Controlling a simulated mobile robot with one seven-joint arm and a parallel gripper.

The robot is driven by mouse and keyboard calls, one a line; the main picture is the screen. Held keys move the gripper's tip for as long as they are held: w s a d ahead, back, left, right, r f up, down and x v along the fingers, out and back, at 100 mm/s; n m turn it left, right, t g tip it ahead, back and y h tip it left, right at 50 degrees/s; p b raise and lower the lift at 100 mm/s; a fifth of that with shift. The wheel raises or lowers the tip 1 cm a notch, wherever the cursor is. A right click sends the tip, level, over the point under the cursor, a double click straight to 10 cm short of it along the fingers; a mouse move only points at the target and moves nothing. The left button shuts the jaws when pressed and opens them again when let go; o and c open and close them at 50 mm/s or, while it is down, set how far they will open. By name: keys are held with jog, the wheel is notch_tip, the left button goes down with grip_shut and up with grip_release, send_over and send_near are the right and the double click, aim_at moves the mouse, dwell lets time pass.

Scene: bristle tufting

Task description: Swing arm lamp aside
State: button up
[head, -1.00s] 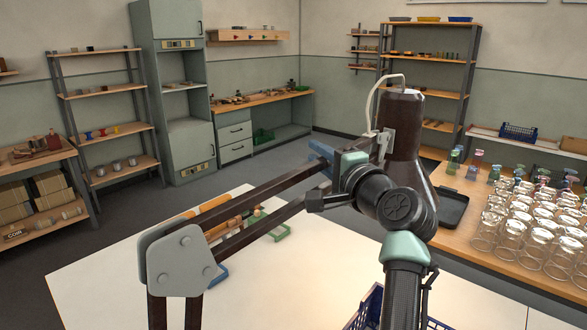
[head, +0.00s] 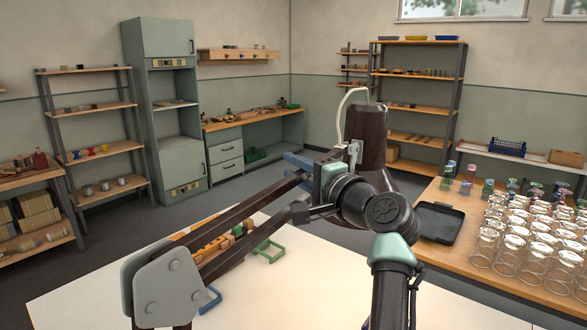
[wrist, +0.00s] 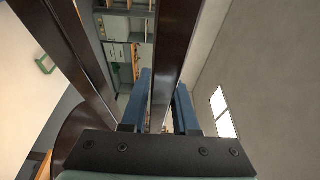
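The lamp has a dark brown arm of paired bars (head: 235,220), a grey elbow plate (head: 163,285) at lower left and a brown bell shade (head: 365,135) with a pale cable. My gripper (head: 303,172) reaches in from the right, its blue finger showing across the bars just left of the shade. In the wrist view, the two blue fingers (wrist: 163,85) stand close on either side of one dark lamp bar (wrist: 172,50), with no clear gap. Another bar (wrist: 70,45) runs to the left. My wrist hides part of the shade.
The white table (head: 90,295) lies below the lamp, with a green clamp (head: 268,251), a blue clamp (head: 210,299) and wooden pieces (head: 212,242). At right, a bench (head: 440,258) holds a black tray (head: 439,223) and several glasses (head: 515,235). Floor is open behind.

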jog(key=shift+o, duration=1.4)
jog(key=b+v, duration=0.3)
jog(key=v, duration=1)
